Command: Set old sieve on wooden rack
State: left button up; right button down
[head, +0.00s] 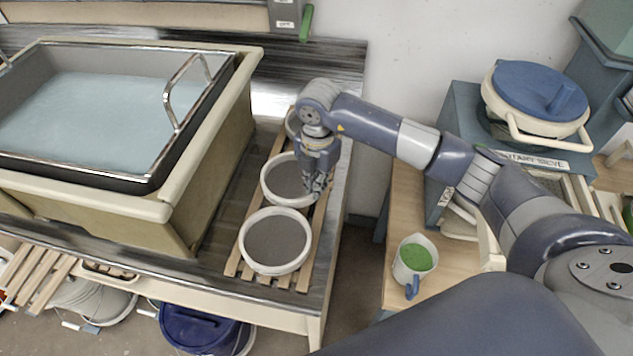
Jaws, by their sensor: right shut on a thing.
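A wooden slatted rack (231,262) lies on the dark bench top, right of the large basin. A round white-rimmed sieve with grey mesh (284,181) is over the middle of the rack. My right gripper (319,186) is shut on its right rim. I cannot tell whether this sieve rests on the slats or hangs just above them. A second sieve (275,242) lies on the front of the rack. My left gripper is not in view.
A large basin of pale blue glaze (90,115) with a metal handle stands close left of the rack. A jug of green glaze (414,258) stands on a wooden surface at the right.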

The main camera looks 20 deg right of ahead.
jog(key=shift+f, duration=0.35)
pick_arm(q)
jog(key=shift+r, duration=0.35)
pick_arm(e)
jog(key=shift+f, duration=0.25)
jog(key=shift+f, duration=0.1)
jog(key=c, duration=2.2)
grip_release()
jog(key=shift+f, duration=0.1)
jog(key=o, duration=0.4)
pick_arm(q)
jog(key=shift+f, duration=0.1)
